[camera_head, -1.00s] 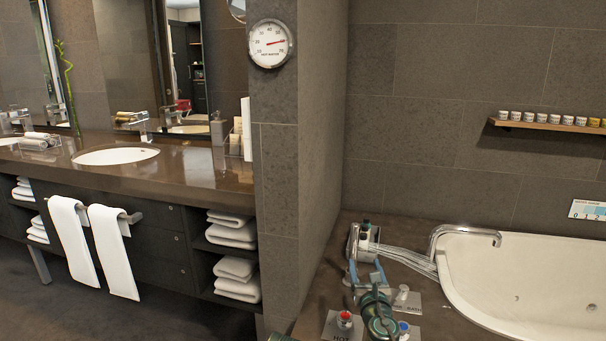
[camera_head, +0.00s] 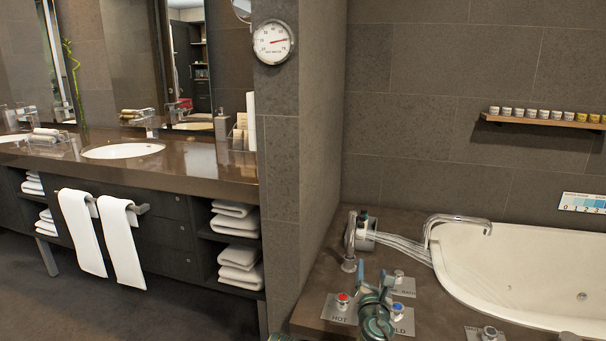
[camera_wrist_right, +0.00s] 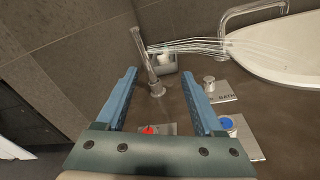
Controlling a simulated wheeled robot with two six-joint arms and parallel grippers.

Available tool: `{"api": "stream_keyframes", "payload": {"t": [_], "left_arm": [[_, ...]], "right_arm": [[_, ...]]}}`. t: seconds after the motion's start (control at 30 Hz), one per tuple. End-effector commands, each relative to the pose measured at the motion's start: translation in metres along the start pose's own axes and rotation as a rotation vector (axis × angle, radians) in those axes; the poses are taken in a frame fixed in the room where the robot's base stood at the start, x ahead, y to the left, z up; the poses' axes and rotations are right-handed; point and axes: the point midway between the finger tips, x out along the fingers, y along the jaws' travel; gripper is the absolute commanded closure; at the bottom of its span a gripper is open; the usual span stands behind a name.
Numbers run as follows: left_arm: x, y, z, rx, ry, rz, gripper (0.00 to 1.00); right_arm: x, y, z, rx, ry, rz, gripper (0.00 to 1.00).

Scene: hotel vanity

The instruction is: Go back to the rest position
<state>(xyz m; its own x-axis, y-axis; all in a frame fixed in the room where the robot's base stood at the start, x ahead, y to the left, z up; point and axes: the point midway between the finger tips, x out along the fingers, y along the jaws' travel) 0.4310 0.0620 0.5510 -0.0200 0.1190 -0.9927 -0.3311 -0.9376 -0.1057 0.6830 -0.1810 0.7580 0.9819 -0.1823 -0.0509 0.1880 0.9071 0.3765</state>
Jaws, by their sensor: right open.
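My right gripper (camera_head: 371,279) is open and empty above the bath deck. In the right wrist view its two blue fingers (camera_wrist_right: 160,95) stand wide apart, with nothing between them but the deck and a tap further off. Near it are the red-topped HOT knob (camera_head: 342,300) and the blue-topped COLD knob (camera_head: 397,309), each on a grey plate. The chrome spout (camera_head: 349,255) stands upright behind the gripper. My left gripper is not in view; only a small green part of me shows at the bottom edge.
The white bathtub (camera_head: 480,235) with its chrome filler (camera_head: 455,220) lies to the right. Clear streaks, like water, run from beside the spout toward the tub. A tiled wall corner (camera_head: 318,150) stands left of the deck. The vanity counter (camera_head: 190,165) is at the left, with hanging towels (camera_head: 120,240).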

Motion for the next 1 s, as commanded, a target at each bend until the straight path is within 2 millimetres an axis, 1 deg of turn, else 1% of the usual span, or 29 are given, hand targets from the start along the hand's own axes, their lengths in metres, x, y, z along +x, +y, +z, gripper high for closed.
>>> {"api": "stream_keyframes", "payload": {"t": [0.17,0.23,0.27,0.37,0.47,0.5,0.57,0.6,0.7,0.8,0.9,1.0], "left_arm": [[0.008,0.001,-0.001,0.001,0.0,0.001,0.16],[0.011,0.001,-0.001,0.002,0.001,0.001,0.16],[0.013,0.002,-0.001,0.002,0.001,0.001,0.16],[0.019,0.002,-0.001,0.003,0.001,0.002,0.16],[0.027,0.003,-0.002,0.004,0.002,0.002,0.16],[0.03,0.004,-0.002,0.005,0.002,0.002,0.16],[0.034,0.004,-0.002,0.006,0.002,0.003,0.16],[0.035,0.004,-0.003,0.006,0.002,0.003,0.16],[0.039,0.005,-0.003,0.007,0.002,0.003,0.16],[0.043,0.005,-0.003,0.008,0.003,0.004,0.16],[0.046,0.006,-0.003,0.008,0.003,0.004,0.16],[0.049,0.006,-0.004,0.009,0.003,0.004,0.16]], "right_arm": [[-0.007,-0.02,-0.022,0.295,0.022,-0.138,0.31],[-0.012,-0.03,-0.035,0.436,0.033,-0.213,0.31],[-0.015,-0.035,-0.042,0.503,0.038,-0.25,0.31],[-0.03,-0.05,-0.074,0.753,0.061,-0.402,0.31],[-0.059,-0.064,-0.123,1.051,0.087,-0.628,0.31],[-0.074,-0.067,-0.145,1.166,0.095,-0.736,0.31],[-0.098,-0.068,-0.173,1.305,0.102,-0.89,0.31],[-0.113,-0.068,-0.189,1.376,0.103,-0.983,0.31],[-0.148,-0.063,-0.22,1.5,0.098,-1.189,0.31],[-0.18,-0.057,-0.243,1.573,0.083,-1.367,0.31],[-0.209,-0.049,-0.26,1.614,0.064,-1.528,0.31],[-0.238,-0.041,-0.273,1.631,0.041,-1.678,0.31]]}}
